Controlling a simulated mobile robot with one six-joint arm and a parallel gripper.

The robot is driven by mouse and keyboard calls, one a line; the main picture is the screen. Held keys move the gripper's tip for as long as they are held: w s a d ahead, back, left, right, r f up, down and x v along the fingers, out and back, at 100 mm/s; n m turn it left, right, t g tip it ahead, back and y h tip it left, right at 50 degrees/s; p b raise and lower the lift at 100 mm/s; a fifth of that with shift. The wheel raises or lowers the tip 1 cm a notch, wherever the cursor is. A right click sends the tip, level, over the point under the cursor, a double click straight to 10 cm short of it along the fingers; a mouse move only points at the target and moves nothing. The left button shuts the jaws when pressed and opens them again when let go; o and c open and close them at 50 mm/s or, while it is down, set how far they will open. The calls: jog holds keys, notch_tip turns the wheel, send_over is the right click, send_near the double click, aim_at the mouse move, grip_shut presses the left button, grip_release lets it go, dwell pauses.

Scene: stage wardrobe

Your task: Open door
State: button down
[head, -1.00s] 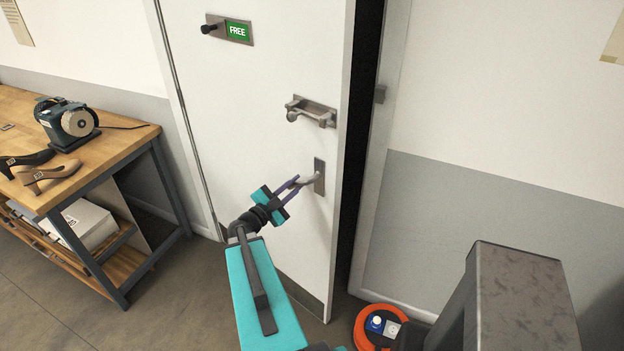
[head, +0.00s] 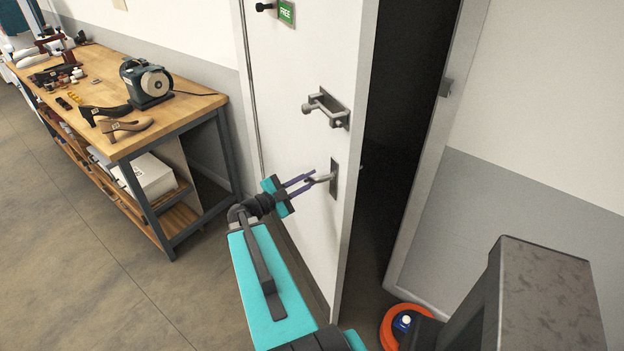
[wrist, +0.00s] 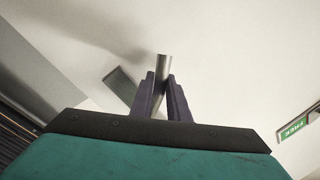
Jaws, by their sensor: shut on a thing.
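The white door (head: 290,110) stands ajar in the head view, with a dark gap (head: 405,120) between its right edge and the frame (head: 432,150). Its lever handle (head: 322,179) sits on a small metal plate low on the door. My gripper (head: 308,181) is shut on the handle, its two purple fingers on either side of it. In the wrist view the handle (wrist: 163,68) shows between the fingertips (wrist: 160,85). Above it on the door are a metal latch (head: 328,108) and a green "FREE" sign (head: 287,12).
A wooden workbench (head: 190,108) with shoes (head: 122,128) and a grinder (head: 147,82) stands to the left. An orange cable reel (head: 392,328) lies on the floor right of the door's foot. Floor between bench and door is bare.

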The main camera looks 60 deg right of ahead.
jog(key=shift+s+d, duration=0.1)
jog(key=shift+s, duration=0.05)
jog(key=c, duration=1.7)
grip_release()
jog(key=shift+s, duration=0.1)
jog(key=shift+b+v, duration=2.5)
jog(key=shift+v, duration=4.4)
